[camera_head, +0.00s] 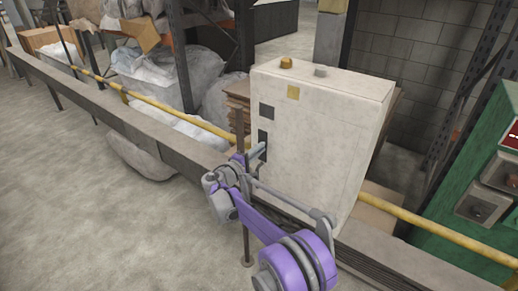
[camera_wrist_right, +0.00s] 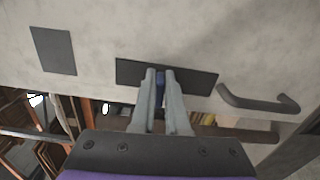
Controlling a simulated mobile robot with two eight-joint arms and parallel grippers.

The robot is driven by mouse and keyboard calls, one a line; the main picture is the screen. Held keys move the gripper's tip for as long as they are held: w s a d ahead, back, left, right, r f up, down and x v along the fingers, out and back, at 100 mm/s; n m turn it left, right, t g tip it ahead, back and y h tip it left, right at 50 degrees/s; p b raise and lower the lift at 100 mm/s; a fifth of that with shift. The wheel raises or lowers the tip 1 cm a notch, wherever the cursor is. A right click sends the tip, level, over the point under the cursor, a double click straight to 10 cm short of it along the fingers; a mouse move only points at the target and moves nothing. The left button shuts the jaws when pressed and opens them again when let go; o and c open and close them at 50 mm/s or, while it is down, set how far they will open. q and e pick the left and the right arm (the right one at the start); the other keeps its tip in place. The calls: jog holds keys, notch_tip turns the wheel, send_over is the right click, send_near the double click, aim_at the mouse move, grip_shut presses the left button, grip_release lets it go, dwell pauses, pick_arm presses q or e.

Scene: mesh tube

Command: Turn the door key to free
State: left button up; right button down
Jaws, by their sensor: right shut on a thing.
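A pale box-shaped cabinet (camera_head: 330,125) stands behind the rail in the head view. A tall dark plate (camera_head: 263,136) is on its left face. My right gripper (camera_head: 259,151) reaches this plate from the front. In the right wrist view the two grey fingers of the gripper (camera_wrist_right: 160,76) are closed at the dark plate (camera_wrist_right: 200,80), with a small dark blue piece, which looks like the key (camera_wrist_right: 160,77), between their tips. The fingers hide most of the key, so its turn angle cannot be told. My left gripper is not in view.
A dark bar handle (camera_wrist_right: 258,104) sits right of the plate in the wrist view, close to the fingers. A square dark panel (camera_wrist_right: 53,51) is to the left. A yellow pipe (camera_head: 180,113) and a beam run past the cabinet. A green machine (camera_head: 470,190) stands at right.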

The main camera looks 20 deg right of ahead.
jog(key=shift+m, duration=0.5)
jog(key=c, duration=0.9)
grip_release()
jog(key=b+v, duration=0.1)
jog(key=v, duration=0.9)
jog(key=shift+s+a, duration=0.3)
